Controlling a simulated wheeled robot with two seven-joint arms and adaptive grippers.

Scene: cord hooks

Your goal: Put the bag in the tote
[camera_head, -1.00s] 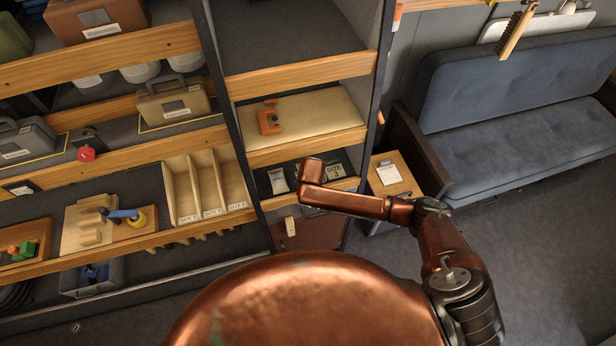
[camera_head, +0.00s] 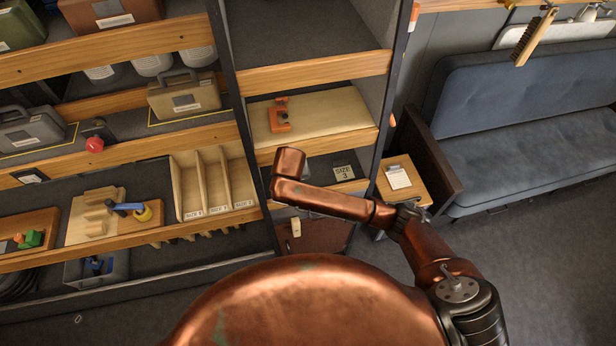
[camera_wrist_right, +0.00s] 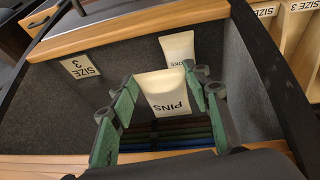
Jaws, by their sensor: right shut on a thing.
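In the right wrist view, a white bag marked PINS (camera_wrist_right: 168,98) is between the green fingers of my right gripper (camera_wrist_right: 160,78), which is shut on it. A second white bag (camera_wrist_right: 179,47), its label partly hidden, stands against the compartment's dark wall behind it. In the head view my copper right arm reaches to the lower shelf compartment, and its gripper and the bags are hidden behind the arm. A grey open bin (camera_head: 122,262) stands low at the left; I cannot tell whether it is the tote. My left gripper is not in view.
The compartment has a wooden front edge (camera_wrist_right: 134,30) and a SIZE 3 label (camera_wrist_right: 81,67). Wooden dividers (camera_head: 213,183) stand to the left. A sofa (camera_head: 530,110) is at the right, with free floor before it.

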